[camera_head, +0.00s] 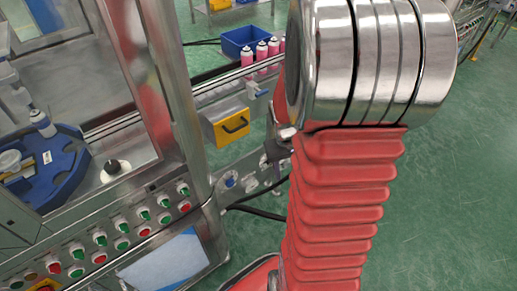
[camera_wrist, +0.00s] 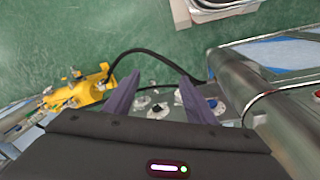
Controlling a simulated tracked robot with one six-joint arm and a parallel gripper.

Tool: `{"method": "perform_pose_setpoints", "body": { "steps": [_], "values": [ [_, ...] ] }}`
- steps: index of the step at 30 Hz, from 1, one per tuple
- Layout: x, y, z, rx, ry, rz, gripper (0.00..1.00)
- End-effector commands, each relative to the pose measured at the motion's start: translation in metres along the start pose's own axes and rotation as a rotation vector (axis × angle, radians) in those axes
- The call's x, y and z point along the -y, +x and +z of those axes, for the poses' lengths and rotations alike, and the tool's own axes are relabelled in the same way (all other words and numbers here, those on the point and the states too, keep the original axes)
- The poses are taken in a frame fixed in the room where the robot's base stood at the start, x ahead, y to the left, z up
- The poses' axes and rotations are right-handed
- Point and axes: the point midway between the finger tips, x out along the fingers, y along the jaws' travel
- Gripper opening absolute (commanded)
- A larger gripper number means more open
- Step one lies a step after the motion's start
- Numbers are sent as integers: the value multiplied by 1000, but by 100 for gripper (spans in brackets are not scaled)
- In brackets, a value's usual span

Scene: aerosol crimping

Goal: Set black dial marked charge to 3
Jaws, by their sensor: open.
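My gripper (camera_wrist: 160,80) is open in the wrist view, with one dark finger on each side of a small panel. Between the fingers, a black dial (camera_wrist: 157,108) sits on a pale round plate. No marking or pointer position can be read on it, so I cannot tell whether it is the one marked charge. The fingers appear apart from it. In the head view, the dial panel (camera_head: 250,183) shows low beside the machine, partly hidden by my red-sleeved arm.
A blue knob (camera_wrist: 178,97) is close to the right finger. A black hose (camera_wrist: 150,52) arches beyond the fingertips, near a yellow unit (camera_wrist: 88,92). The machine's button panel (camera_head: 120,235) is at lower left in the head view. Green floor is open at right.

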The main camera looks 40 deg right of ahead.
Motion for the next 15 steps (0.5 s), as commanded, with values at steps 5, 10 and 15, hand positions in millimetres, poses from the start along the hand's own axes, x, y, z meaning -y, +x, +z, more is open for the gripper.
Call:
{"method": "perform_pose_setpoints", "body": {
  "steps": [5,10,15],
  "values": [
    [-32,47,-12,7,11,15,51],
    [-59,92,-21,-4,8,23,51],
    [-83,139,-26,-26,-3,23,51]
  ]
}}
